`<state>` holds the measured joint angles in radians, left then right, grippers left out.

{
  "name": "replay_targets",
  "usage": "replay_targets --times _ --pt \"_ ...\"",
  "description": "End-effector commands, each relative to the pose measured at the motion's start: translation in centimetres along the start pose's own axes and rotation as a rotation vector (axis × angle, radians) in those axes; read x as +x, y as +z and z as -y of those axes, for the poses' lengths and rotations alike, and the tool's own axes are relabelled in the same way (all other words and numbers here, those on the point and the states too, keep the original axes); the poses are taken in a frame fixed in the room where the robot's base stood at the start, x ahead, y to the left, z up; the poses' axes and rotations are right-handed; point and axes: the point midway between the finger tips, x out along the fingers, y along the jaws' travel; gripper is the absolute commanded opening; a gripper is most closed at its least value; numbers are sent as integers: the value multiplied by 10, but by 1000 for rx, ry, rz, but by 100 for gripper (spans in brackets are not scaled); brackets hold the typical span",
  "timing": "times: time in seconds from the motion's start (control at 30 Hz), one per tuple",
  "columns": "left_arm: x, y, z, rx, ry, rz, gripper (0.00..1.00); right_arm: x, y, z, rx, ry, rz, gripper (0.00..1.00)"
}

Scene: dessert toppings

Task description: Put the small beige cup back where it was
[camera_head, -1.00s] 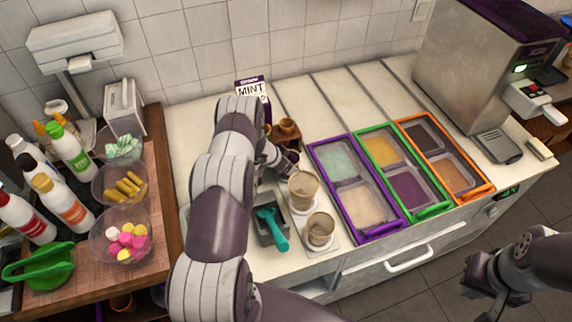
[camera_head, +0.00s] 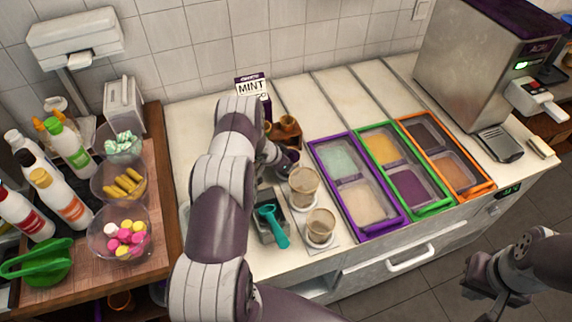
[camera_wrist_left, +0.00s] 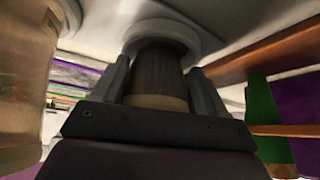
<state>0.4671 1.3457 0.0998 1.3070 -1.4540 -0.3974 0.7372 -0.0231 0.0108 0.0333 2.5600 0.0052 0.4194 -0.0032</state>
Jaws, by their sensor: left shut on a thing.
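My left gripper (camera_wrist_left: 158,85) is shut on the small beige cup (camera_wrist_left: 165,103), which looks dark brown in shadow with a beige band in the left wrist view. A white round base (camera_wrist_left: 190,35) shows at the cup's far end; I cannot tell whether they touch. In the head view my left gripper (camera_head: 283,160) is low over the counter, behind the two larger beige cups, and my arm hides part of it. One larger beige cup (camera_head: 304,187) is nearest it, the other (camera_head: 320,226) is in front. My right gripper (camera_head: 485,287) appears open and empty at the lower right.
Small brown pots (camera_head: 287,130) stand behind my left gripper. A purple-framed topping tray (camera_head: 379,224) is close on its right. A teal scoop (camera_head: 269,217) lies in a grey holder in front. A mint carton (camera_head: 251,85) stands behind. Bare counter (camera_head: 190,130) lies left of my arm.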

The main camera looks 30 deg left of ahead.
Motion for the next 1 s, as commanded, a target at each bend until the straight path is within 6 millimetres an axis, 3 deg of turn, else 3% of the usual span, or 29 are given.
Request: replay_targets --times 0.03,0.27,0.3,0.37,1.0 --pt "7 13 -7 -3 11 22 33 3 0 0 0 0 0 0" --pt "8 16 -8 -3 13 28 33 4 0 0 0 0 0 0" --pt "8 16 -8 -3 13 28 83 4 0 0 0 0 0 0" --pt "8 17 -8 -2 13 29 100 4 0 0 0 0 0 0" --pt "8 16 -10 1 17 29 100 5 1 0 0 0 0 0"
